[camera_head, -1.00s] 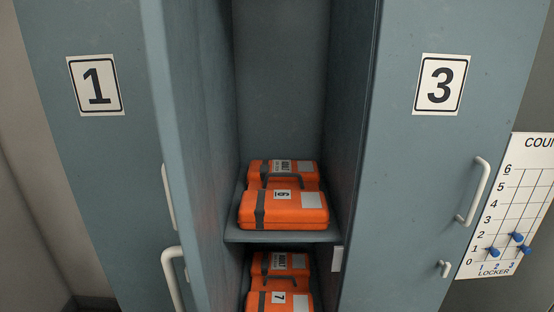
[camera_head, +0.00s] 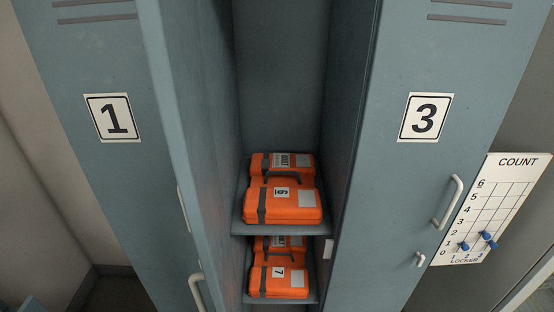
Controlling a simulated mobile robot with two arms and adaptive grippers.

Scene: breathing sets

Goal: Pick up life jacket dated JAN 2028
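No life jacket dated JAN 2028 can be made out in the head view, and no date is readable. An open locker between doors 1 and 3 holds orange cases with grey straps. On the upper shelf (camera_head: 280,229), a front case (camera_head: 300,214) bears a small number label that looks like 6 or 9, with another orange case (camera_head: 300,162) behind it. On the lower shelf (camera_head: 305,298), a front case (camera_head: 262,287) is labelled 7, with another orange case (camera_head: 264,243) behind it. Neither of my grippers is in view.
Closed locker door 1 (camera_head: 95,70) is at the left and locker door 3 (camera_head: 400,190) at the right, with a white handle (camera_head: 448,200). The open door (camera_head: 180,110) stands left of the shelves. A COUNT board (camera_head: 510,200) with blue pegs hangs at the right.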

